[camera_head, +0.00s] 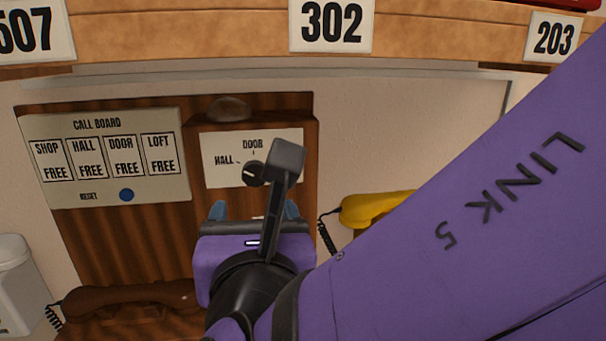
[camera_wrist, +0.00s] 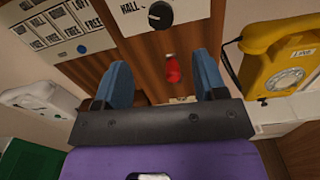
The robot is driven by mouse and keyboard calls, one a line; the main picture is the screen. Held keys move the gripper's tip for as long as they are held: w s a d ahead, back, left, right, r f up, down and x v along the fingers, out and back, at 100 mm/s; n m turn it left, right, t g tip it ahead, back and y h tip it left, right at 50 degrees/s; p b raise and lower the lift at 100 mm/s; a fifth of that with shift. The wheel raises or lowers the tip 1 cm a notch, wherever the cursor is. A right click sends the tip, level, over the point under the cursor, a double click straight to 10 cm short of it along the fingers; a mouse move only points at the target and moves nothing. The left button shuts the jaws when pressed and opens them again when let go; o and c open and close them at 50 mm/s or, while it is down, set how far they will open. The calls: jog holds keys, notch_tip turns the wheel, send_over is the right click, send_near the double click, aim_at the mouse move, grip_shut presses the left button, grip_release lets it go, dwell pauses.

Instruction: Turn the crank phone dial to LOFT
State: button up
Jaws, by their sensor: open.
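The crank phone's dial is a round black knob (camera_head: 255,174) with a white mark, on a white plate (camera_head: 224,143) lettered HALL and DOOR; a LOFT label on this plate is not visible, and my arm covers part of it. In the wrist view the knob (camera_wrist: 160,15) is near the top edge, and its white mark sits on its left side, roughly toward HALL. My gripper (camera_wrist: 163,68) is open and empty, with blue fingers apart below the knob, not touching it. A red handle-like piece (camera_wrist: 172,69) shows between the fingers against the wood.
A call board (camera_head: 115,155) at left reads FREE under SHOP, HALL, DOOR and LOFT, with a blue reset button (camera_head: 126,195). A brown handset (camera_head: 130,297) lies below it. A yellow phone (camera_wrist: 285,65) is at right. A white object (camera_head: 18,285) stands far left.

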aim_at(255, 178)
jog(key=x, duration=1)
jog(key=shift+w, duration=0.25)
jog(key=c, duration=0.9)
